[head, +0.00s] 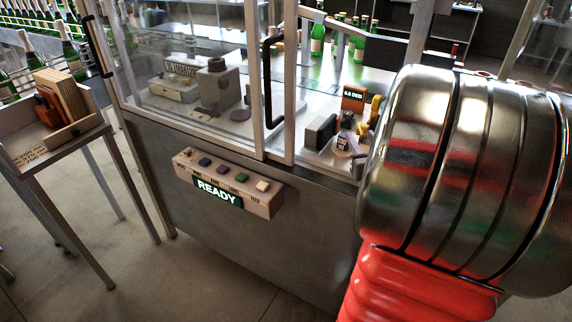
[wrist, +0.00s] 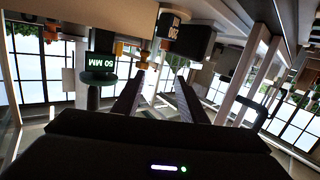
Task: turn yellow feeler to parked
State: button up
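The yellow feeler (head: 375,108) shows in the head view inside the machine's right bay, beside the orange box with a "0.0 DEG" display (head: 353,95). My arm's metal link partly covers that area. In the wrist view, a small yellow-orange part (wrist: 143,57) shows just beyond the left fingertip; I cannot tell for sure that it is the feeler. My gripper (wrist: 161,76) is open, its two dark fingers apart with nothing visible between them. The head view does not show my gripper. Whether the feeler is parked cannot be told.
A dark post labelled "50 MM" (wrist: 100,65) stands left of the fingers in the wrist view, and a dark box (wrist: 194,42) beyond the right finger. The machine has a black door handle (head: 270,80) and a button panel reading "READY" (head: 218,193). A side table (head: 40,150) stands left.

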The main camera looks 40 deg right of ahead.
jog(key=w+a+n+g+y, duration=0.1)
jog(key=w+a+g+y, duration=0.2)
jog(key=a, duration=1.9)
jog(key=shift+w+a+r+n+g, duration=0.2)
jog(key=shift+a+n+g, duration=0.15)
jog(key=shift+g, duration=0.75)
